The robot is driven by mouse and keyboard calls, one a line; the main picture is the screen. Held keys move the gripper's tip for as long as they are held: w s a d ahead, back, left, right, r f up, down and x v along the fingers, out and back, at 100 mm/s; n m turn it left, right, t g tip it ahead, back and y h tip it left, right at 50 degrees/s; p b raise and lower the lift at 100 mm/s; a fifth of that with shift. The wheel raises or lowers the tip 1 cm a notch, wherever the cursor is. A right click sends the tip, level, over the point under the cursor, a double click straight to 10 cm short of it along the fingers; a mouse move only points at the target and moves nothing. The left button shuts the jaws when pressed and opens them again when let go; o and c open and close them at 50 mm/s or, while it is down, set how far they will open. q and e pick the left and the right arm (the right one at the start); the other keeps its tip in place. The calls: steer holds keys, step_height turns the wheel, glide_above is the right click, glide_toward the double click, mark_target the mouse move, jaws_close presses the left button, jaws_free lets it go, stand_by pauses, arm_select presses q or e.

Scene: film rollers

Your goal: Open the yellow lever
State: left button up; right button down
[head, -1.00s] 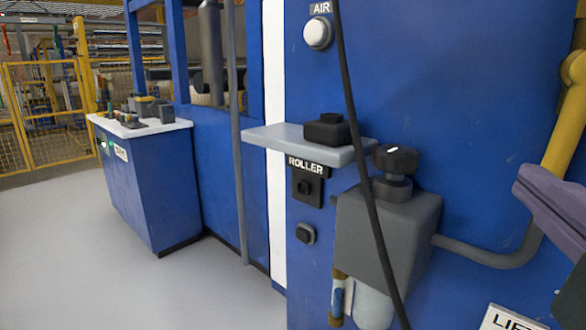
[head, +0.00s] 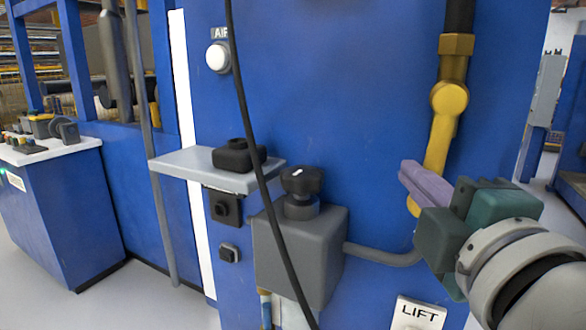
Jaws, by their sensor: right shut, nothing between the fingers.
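The yellow lever (head: 441,135) is on the front of the blue machine, right of centre. It hangs down from a round yellow pivot under a yellow fitting (head: 456,45) on a black pipe. My right gripper (head: 408,182) comes in from the lower right with its purple fingers together and nothing between them. The fingers overlap the lower end of the lever in the picture; whether they touch it I cannot tell. The lever's lowest part is partly hidden behind the fingers and the gripper's green body. My left gripper is not in view.
A grey box with a black knob (head: 300,190) stands left of the gripper, with a grey pipe (head: 385,258) running right. A grey shelf (head: 185,166) holds a black object. A black cable (head: 262,190) hangs in front. A LIFT sign (head: 418,314) is below.

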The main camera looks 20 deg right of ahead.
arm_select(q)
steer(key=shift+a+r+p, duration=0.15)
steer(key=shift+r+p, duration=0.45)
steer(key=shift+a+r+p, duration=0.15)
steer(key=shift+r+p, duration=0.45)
